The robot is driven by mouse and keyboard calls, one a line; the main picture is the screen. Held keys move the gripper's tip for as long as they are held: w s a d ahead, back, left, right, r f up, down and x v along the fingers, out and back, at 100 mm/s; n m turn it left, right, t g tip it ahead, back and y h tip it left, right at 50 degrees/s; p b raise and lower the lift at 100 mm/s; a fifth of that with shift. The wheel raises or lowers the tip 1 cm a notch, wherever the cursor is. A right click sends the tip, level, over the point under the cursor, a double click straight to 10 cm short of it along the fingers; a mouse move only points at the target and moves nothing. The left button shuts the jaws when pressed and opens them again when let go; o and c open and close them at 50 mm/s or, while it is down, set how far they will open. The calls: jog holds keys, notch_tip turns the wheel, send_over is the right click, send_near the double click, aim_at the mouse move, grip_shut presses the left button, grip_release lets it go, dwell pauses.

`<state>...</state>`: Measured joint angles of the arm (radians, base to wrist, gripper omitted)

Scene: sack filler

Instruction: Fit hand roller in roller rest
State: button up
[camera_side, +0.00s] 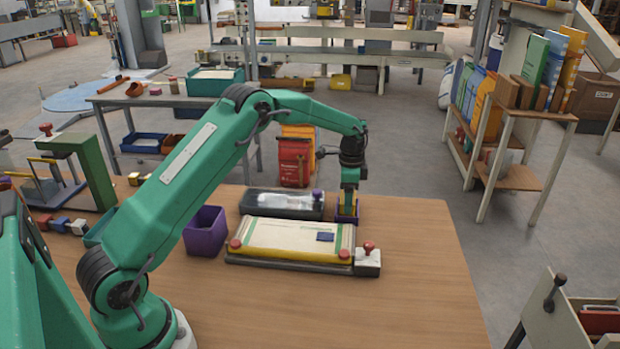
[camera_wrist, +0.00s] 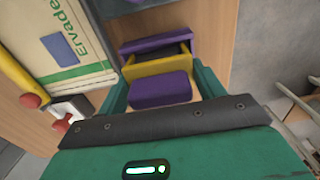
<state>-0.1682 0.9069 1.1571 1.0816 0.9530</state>
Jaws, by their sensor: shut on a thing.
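My gripper (camera_side: 349,192) points down at the right end of the dark tray, behind the sack. It is shut on the hand roller (camera_side: 346,213). In the wrist view the roller's purple block-like handle (camera_wrist: 160,90) lies between my green fingers, with a yellow frame (camera_wrist: 158,64) and a dark purple part beyond it. The fingers hide the handle's sides. A purple open-topped box (camera_side: 205,232) stands on the table left of the sack; it looks like the roller rest, but I cannot be sure. The roller is apart from this box, near the table surface.
A printed sack (camera_side: 290,236) lies flat on a dark base with red knobs in front of my gripper. A dark tray (camera_side: 262,203) with a clear item stands behind it. A white block with a red knob (camera_side: 367,260) is at the right. The table's front right is clear.

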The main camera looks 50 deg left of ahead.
dwell(0.3)
jog(key=o, duration=1)
jog(key=shift+o, duration=0.2)
jog(key=shift+f, duration=0.1)
notch_tip(320, 180, up, 7)
jog(key=shift+f, duration=0.1)
jog(key=shift+r, duration=0.6)
